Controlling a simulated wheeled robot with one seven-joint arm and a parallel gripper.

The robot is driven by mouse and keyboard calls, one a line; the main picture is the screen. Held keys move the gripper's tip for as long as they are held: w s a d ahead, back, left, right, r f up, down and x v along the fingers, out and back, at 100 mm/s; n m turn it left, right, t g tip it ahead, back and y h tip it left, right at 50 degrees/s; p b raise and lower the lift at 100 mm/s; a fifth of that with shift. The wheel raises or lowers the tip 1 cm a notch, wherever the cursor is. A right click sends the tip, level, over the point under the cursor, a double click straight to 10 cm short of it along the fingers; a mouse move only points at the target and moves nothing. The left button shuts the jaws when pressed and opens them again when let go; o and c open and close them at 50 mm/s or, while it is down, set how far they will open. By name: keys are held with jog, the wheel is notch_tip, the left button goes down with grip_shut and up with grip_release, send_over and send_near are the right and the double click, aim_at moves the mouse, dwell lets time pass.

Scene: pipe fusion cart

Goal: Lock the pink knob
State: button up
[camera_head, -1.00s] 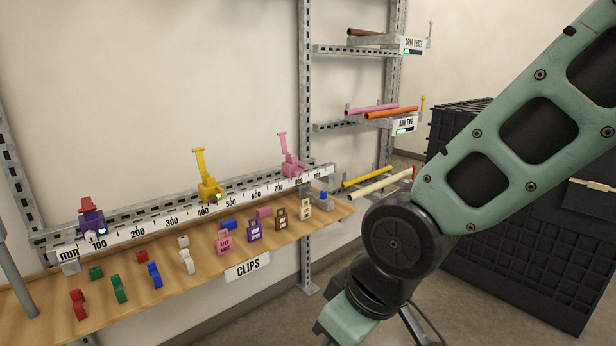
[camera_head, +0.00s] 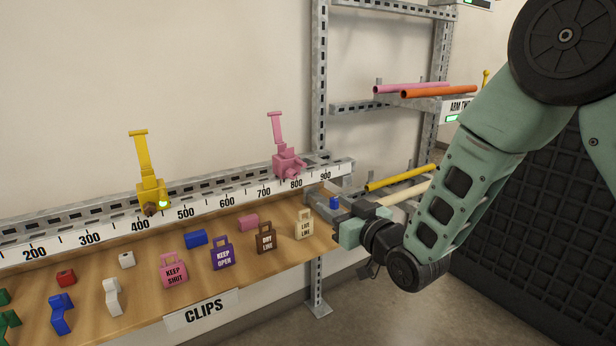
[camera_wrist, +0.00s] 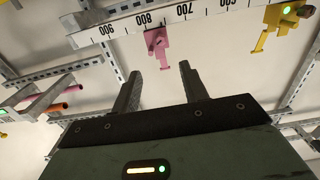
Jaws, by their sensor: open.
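The pink knob (camera_head: 287,160) is a pink clamp-like fitting on the numbered rail, near the 800 mark. Its long handle stands up, leaning slightly left. It shows upside down in the wrist view (camera_wrist: 156,42), ahead of the gap between my fingers. My gripper (camera_wrist: 160,72) is open with nothing between the fingers. In the head view it is at the right end of the bench, lower right of the pink knob and apart from it. Its fingertips are hard to make out there.
A yellow fitting (camera_head: 150,190) with a green light stands left on the rail. Padlock-shaped tags, including a pink one (camera_head: 174,271), and coloured clips lie on the wooden bench (camera_head: 215,275). Pipes rest on racks (camera_head: 410,90) at right. The wall above the rail is clear.

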aim_at(294, 178)
jog(key=p+x, duration=0.2)
jog(key=x, duration=1.5)
jog(key=shift+w+a, duration=0.15)
grip_shut()
